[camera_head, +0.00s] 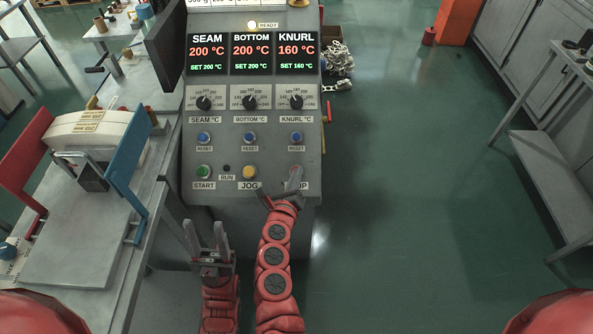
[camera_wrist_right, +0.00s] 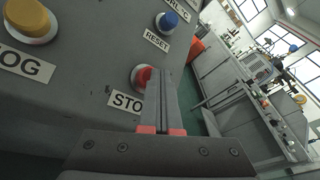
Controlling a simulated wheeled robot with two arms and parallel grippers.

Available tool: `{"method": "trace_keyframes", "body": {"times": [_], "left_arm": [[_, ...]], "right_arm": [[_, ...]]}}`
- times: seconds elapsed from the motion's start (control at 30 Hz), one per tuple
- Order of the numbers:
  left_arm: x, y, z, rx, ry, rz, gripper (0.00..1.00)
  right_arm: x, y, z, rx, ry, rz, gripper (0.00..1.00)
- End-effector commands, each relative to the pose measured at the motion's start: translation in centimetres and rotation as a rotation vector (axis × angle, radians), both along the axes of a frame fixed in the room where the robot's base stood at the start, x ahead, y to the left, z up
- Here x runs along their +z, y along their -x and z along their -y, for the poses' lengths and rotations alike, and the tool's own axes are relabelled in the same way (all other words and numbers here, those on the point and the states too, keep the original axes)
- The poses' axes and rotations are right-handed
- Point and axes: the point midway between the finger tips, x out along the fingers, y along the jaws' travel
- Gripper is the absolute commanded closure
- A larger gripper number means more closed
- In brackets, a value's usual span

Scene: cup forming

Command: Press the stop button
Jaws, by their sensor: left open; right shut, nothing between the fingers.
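The red stop button (camera_wrist_right: 143,77) shows in the right wrist view on the grey control panel (camera_head: 222,124), above a label reading STO, the rest of which is covered. My right gripper (camera_wrist_right: 162,80) is shut and empty. Its tips overlap the right side of the button; I cannot tell whether they touch it. In the head view my right gripper (camera_head: 293,177) is at the panel's lower right and hides most of the stop button and its label. My left gripper (camera_head: 206,228) is open and empty, below the panel's lower edge, left of my right arm.
The yellow JOG button (camera_head: 249,172) is left of my right gripper and the blue KNURL reset button (camera_head: 297,138) is above it. The green START button (camera_head: 204,172) is further left. A bench with a blue-handled device (camera_head: 129,155) stands left. The floor right is clear.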

Motion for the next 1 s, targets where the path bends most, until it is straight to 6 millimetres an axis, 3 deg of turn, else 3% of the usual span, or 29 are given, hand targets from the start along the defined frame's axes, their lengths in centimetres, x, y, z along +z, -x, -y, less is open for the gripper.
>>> {"method": "trace_keyframes", "body": {"times": [0.23,0.67,1.0], "left_arm": [[0.7,0.0,0.0,0.000,0.000,0.000,0.50],[0.8,0.0,0.0,0.000,0.000,0.000,0.50],[2.5,0.0,0.0,0.000,0.000,0.000,0.50]], "right_arm": [[1.3,0.7,0.0,-0.001,-0.002,0.001,1.00],[1.5,1.0,0.0,0.000,0.000,0.000,1.00],[3.9,2.7,-0.1,0.002,-0.001,-0.002,1.00]]}}
